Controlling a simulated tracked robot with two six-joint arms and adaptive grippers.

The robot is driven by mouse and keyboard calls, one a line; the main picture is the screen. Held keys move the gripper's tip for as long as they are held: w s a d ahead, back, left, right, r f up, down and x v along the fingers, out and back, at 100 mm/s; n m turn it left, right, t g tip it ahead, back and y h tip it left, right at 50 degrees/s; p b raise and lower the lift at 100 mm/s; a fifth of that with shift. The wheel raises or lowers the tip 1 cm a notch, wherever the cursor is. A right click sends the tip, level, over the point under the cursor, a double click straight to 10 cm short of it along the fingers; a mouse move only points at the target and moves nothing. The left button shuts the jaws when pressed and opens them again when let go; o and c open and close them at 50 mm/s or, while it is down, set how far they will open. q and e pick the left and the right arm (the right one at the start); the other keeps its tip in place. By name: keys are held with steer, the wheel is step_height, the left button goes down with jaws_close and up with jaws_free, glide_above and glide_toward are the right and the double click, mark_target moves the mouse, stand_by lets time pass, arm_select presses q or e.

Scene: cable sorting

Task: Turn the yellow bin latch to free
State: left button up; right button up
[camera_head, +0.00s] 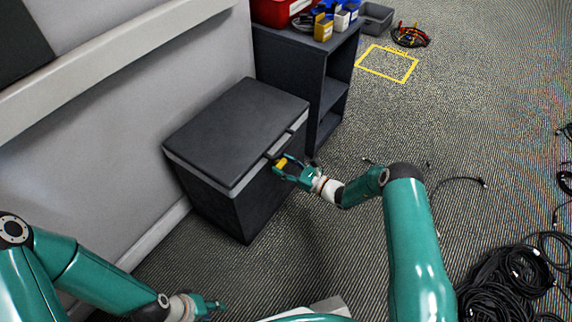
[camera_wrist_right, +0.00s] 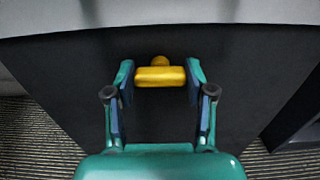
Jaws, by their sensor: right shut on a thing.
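The dark grey bin (camera_head: 225,140) stands against the wall with its lid closed. Its yellow latch (camera_head: 281,162) is on the front face below the lid edge. In the right wrist view the latch (camera_wrist_right: 160,77) is a bar lying crosswise, with a round knob just above it. My right gripper (camera_head: 280,168) is shut on the latch, one finger at each end of the bar. My left gripper (camera_head: 213,306) is low in the head view, away from the bin; whether its fingers are open is unclear.
A dark shelf unit (camera_head: 305,60) stands right beside the bin, holding a red box (camera_head: 280,10) and small coloured containers. A yellow floor frame (camera_head: 388,63) lies beyond it. Black cable coils (camera_head: 505,285) lie at lower right. Floor in front of the bin is mostly clear.

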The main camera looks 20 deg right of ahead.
steer(key=shift+d, duration=0.3)
steer(key=shift+c, duration=0.2)
steer(key=shift+a, duration=0.15)
steer(key=shift+n, duration=0.3)
steer(key=n, duration=0.2)
steer(key=shift+n, duration=0.4)
steer(key=n, duration=0.5)
steer(key=shift+a, duration=0.15)
steer(key=n, duration=0.5)
steer(key=shift+a+n, duration=0.1)
steer(key=shift+n, duration=0.3)
steer(key=shift+s+a+f+n, duration=0.1)
steer(key=shift+n, duration=0.85)
steer(key=shift+f+n, duration=0.1)
steer(key=shift+n, duration=0.85)
